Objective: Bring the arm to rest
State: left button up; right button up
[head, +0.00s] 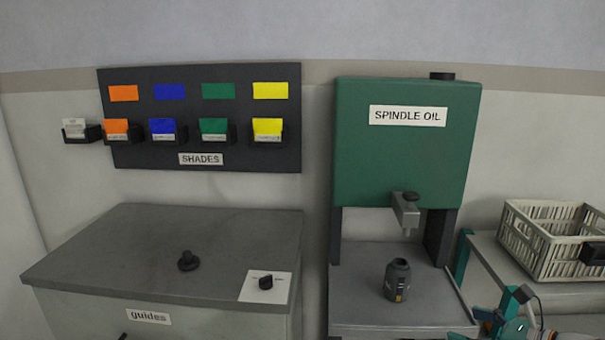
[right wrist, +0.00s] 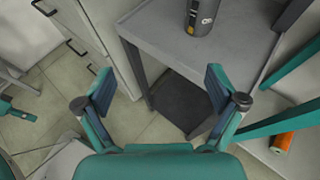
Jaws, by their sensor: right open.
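My right gripper (right wrist: 162,88) shows in the right wrist view with its two teal fingers spread wide and nothing between them. Beyond it are floor and the leg area of a grey stand. In the head view part of my right arm (head: 518,328) shows at the bottom right edge, beside the oil stand.
A dark oil can (head: 397,283) stands upright on the grey stand (head: 360,315) under the spindle oil dispenser (head: 400,160). A guides cabinet (head: 110,255) is left, a shades board (head: 230,95) above it. A cream crate (head: 540,240) sits on the right bench.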

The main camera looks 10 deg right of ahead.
jog(key=s+a+f+n+g+y+p, duration=0.15)
jog(key=a+f+g, duration=0.35)
jog(key=a, duration=0.5)
jog(key=s+a+f+n+g+y+p, duration=0.1)
jog(key=a+f+n+g+y+p, duration=0.15)
jog(key=a+f, duration=0.55)
jog(key=s+a+f+n+g+h+p, duration=0.1)
jog(key=s+a+f+n+g+h, duration=0.2)
jog(key=s+n, duration=0.35)
jog(key=s+a+f+n+g+h+p, duration=0.1)
jog(key=s+a+f+n+g+p, duration=0.1)
jog(key=s+a+f+n, duration=0.35)
jog(key=s+a+f+n+g+h+p, duration=0.1)
jog(key=s+a+f+n+g+h, duration=0.15)
jog(key=s+f+n, duration=0.45)
jog(key=w+n+t, duration=0.1)
jog(key=n, duration=0.1)
jog(key=d+n+t, duration=0.1)
jog(key=w+n+t, duration=0.1)
jog(key=n, duration=0.1)
jog(key=shift+w+d+r+n, duration=0.2)
jog(key=shift+w+r+n, duration=0.1)
jog(key=shift+r, duration=0.1)
